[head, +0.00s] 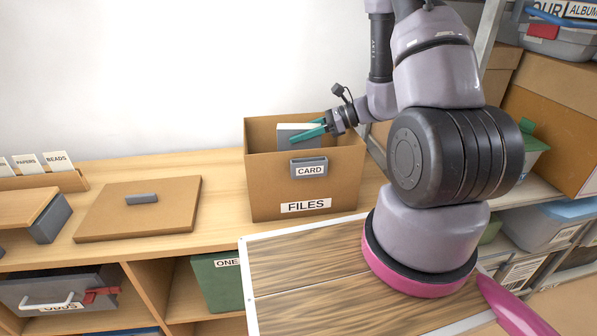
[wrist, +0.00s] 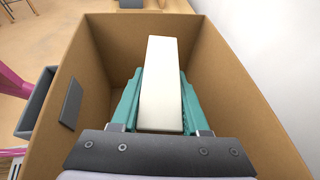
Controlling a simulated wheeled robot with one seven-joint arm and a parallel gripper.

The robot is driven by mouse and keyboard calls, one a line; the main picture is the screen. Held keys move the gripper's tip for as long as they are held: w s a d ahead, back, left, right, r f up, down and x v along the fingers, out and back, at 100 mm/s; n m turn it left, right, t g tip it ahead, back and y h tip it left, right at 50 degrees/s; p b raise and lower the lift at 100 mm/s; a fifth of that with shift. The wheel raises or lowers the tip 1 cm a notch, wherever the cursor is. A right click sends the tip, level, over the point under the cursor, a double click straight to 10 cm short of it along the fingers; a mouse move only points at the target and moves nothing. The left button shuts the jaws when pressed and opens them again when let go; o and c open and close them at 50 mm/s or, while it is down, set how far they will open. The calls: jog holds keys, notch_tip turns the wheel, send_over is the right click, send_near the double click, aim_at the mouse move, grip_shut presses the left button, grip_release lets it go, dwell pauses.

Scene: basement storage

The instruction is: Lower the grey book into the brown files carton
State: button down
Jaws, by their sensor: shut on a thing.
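The brown files carton (head: 262,191) stands open on the wooden shelf top, with a FILES label and a grey CARD holder on its front. In the wrist view its inner wall (wrist: 220,75) surrounds the view of my gripper. My gripper (head: 318,129) has teal fingers and is shut on the grey book (head: 296,131). In the wrist view the book shows as a pale, cream-white block (wrist: 161,80) between the two fingers. The book is within the carton's opening, its upper part showing above the front rim. Its lower end and the carton floor beneath it are hidden.
A flat brown lid (head: 140,208) with a grey handle lies left of the carton. A card tray (head: 45,181) with divider tabs is at the far left. A wood-grain board (head: 300,275) lies in front. Shelves with boxes stand at the right.

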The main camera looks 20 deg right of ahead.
jog(key=shift+f, duration=0.75)
dwell(0.4)
jog(key=shift+c, duration=1.6)
grip_release()
jog(key=shift+r, duration=0.1)
notch_tip(320, 180, up, 10)
jog(key=s+a+r+n+g+h, duration=0.1)
jog(key=s+r+n+g+h, duration=0.25)
jog(key=s+r+n, duration=0.6)
jog(key=s+d+r+n+t+h, duration=0.3)
jog(key=r, duration=0.2)
jog(key=s+d+r+n+t+h, duration=0.3)
jog(key=r+n+t+h, duration=0.1)
jog(key=r, duration=0.2)
jog(key=shift+s+r, duration=0.3)
jog(key=shift+s, duration=0.05)
